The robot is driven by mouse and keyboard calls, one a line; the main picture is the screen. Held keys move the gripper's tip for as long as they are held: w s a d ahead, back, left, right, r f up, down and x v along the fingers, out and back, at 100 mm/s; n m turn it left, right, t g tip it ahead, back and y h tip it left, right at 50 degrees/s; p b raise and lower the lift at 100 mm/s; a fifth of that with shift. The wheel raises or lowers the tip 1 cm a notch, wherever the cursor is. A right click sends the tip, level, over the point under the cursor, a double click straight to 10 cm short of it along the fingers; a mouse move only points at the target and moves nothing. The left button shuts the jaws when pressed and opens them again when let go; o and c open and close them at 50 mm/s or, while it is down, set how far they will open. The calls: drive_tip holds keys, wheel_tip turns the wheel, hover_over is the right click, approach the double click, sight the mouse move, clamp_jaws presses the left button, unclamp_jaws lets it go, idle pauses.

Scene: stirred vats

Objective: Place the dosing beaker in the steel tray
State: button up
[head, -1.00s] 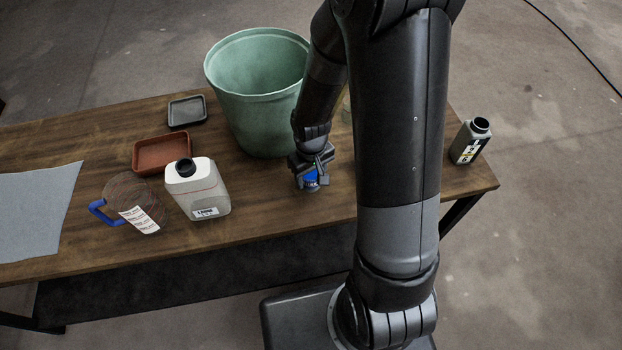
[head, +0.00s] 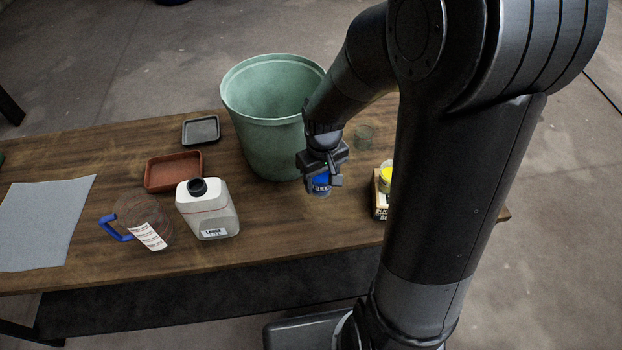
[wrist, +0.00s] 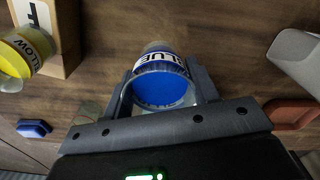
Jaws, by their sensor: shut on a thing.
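My gripper (head: 322,170) is shut on a small blue jar (head: 320,184), near the front right of the green bucket. The jar's round blue top and white BLUE label (wrist: 160,62) show between the fingers in the wrist view. A small clear greenish beaker (head: 364,136), perhaps the dosing beaker, stands on the table right of the bucket, behind my gripper and apart from it. A shallow dark grey tray (head: 201,130), likely the steel tray, lies empty left of the bucket.
The green bucket (head: 262,145) stands between tray and gripper. A red-brown tray (head: 174,172), a white jug (head: 208,212), a clear pitcher (head: 143,222) and a grey mat (head: 42,222) are left. A yellow jar (head: 386,177) on a box is right, partly behind my arm.

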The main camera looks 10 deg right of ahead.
drive_tip(key=shift+r, duration=0.35)
drive_tip(key=shift+a+r, duration=0.2)
drive_tip(key=shift+a, duration=0.1)
drive_tip(key=w+a+r, duration=0.5)
drive_tip(key=a+r, duration=0.2)
drive_tip(key=a, duration=0.5)
drive_tip(key=w+a+r, duration=0.4)
drive_tip(key=a+r, duration=0.2)
drive_tip(key=a, duration=0.6)
hover_over(210, 137)
wheel_tip(210, 137, down, 11)
drive_tip(key=shift+n, duration=0.3)
wheel_tip(210, 137, down, 10)
drive_tip(key=shift+s+r, duration=0.1)
drive_tip(key=shift+r, duration=0.15)
drive_tip(key=shift+f, duration=0.1)
